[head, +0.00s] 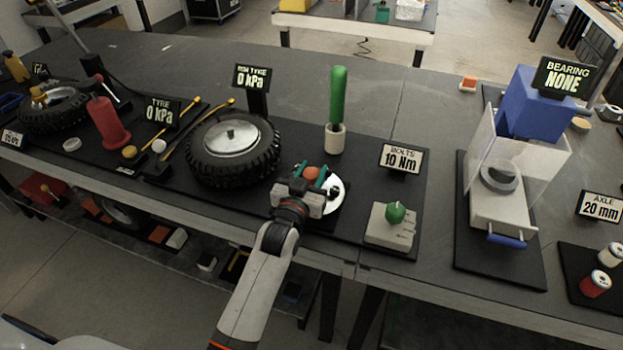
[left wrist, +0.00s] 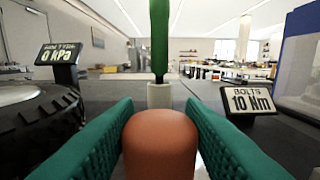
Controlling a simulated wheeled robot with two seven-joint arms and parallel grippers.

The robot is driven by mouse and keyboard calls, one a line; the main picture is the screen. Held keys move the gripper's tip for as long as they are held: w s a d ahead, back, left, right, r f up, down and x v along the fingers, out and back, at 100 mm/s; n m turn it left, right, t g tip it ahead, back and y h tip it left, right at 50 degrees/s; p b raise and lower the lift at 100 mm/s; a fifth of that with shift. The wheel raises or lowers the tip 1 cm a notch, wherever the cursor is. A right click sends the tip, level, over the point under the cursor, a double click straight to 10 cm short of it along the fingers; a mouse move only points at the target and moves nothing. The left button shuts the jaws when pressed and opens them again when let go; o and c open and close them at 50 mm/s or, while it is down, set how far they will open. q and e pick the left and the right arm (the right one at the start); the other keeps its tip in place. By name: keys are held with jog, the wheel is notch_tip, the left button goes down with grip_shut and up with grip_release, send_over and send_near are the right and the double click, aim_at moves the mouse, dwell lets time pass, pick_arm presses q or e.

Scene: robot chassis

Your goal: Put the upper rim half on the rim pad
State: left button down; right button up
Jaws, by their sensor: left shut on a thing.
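My left gripper (head: 309,178) is shut on a round orange-brown knob (head: 311,173), which also shows between the green-padded fingers in the left wrist view (left wrist: 160,145). A pale disc (head: 338,191), which looks like the upper rim half, shows beside and under the gripper. The gripper hides much of it. A black pad (head: 326,223), seemingly the rim pad, lies under the disc; I cannot tell whether they touch. My right gripper is not in view.
A tyre with a metal rim (head: 232,137) lies left of the gripper. A green-handled tool stands in a white holder (head: 335,141) behind it. The bolts sign (head: 400,158) and a grey box with a green knob (head: 391,228) are to the right.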

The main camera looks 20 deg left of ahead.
pick_arm(q)
jog(key=shift+f, duration=0.7)
jog(key=shift+f, duration=0.15)
jog(key=c, duration=0.9)
grip_release()
jog(key=shift+s, duration=0.35)
jog(key=s, duration=1.1)
jog(key=shift+s+a, duration=0.15)
jog(key=shift+a, duration=0.1)
